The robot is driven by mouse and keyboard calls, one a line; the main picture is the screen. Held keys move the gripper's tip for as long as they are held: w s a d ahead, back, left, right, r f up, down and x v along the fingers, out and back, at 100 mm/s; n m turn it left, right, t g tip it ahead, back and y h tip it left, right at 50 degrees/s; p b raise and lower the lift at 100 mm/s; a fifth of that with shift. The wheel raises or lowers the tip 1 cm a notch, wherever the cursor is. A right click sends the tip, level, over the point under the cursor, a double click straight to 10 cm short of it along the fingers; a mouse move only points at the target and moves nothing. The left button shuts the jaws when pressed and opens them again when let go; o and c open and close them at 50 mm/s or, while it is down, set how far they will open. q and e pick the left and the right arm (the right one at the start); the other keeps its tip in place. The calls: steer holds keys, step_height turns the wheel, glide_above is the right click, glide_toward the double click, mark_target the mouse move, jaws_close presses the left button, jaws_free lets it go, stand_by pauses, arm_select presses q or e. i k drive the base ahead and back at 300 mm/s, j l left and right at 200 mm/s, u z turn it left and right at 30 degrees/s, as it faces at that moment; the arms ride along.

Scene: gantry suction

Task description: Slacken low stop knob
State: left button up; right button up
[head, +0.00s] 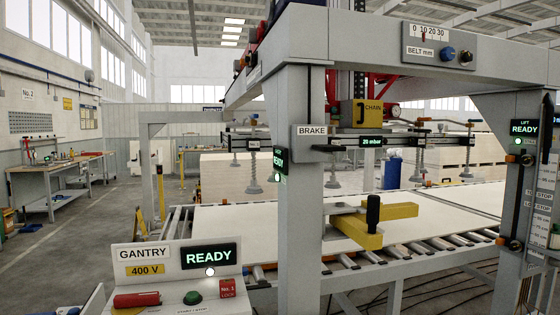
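The right grey post of the gantry carries a vertical scale plate (518,200) with a slot-like strip. Small labels at the right of the post end in "STOP" but are partly cut or too small to read fully, so the lower knob's name is not certain. Whether either knob is tight or loose does not show. Neither of my grippers is in view, and nothing touches the knobs.
A lift display (524,128) reads READY above the knobs. A yellow arm with a black handle (373,212) juts out at the middle post. A gantry control box (180,275) stands at front left. A roller table (410,262) with pale boards runs behind the posts.

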mark_target(513, 247)
steer(key=z, duration=1.35)
steer(key=i+z, duration=0.1)
steer(key=i, duration=0.75)
steer(key=i+j+z, duration=0.15)
steer(key=i, duration=0.7)
